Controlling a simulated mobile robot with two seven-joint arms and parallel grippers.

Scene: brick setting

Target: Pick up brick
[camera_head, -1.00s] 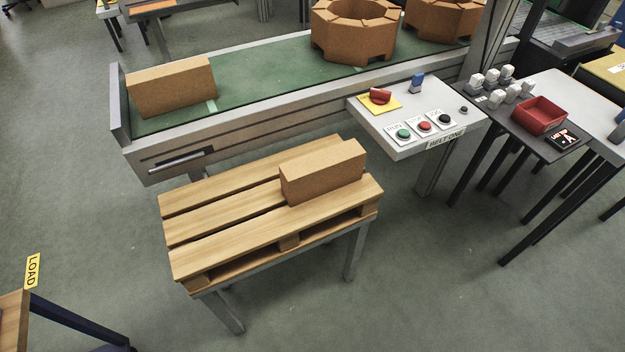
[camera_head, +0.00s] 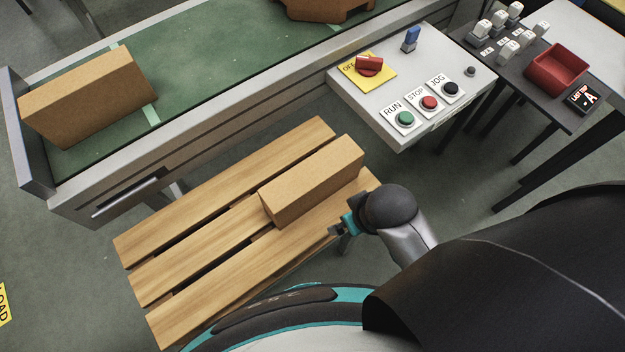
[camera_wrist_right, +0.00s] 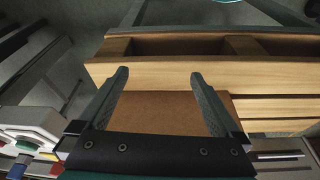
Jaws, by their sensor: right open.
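A brown brick (camera_head: 313,182) lies on the slatted wooden pallet (camera_head: 190,313), towards its right end. My right gripper (camera_head: 340,229) is at the pallet's right front edge, close to the brick and partly hidden by my own wrist. In the right wrist view the gripper (camera_wrist_right: 159,74) is open, its two fingers apart. The brick's brown face (camera_wrist_right: 165,106) shows between and beyond the fingers, with nothing held. I cannot tell how far the fingers are from the brick. My left gripper is not in view.
Behind the pallet runs a green conveyor (camera_head: 205,75) with another brown brick (camera_head: 88,97) at its left end. A control panel (camera_head: 385,105) with buttons juts out at the right of the pallet. A red bin (camera_head: 556,69) stands further right.

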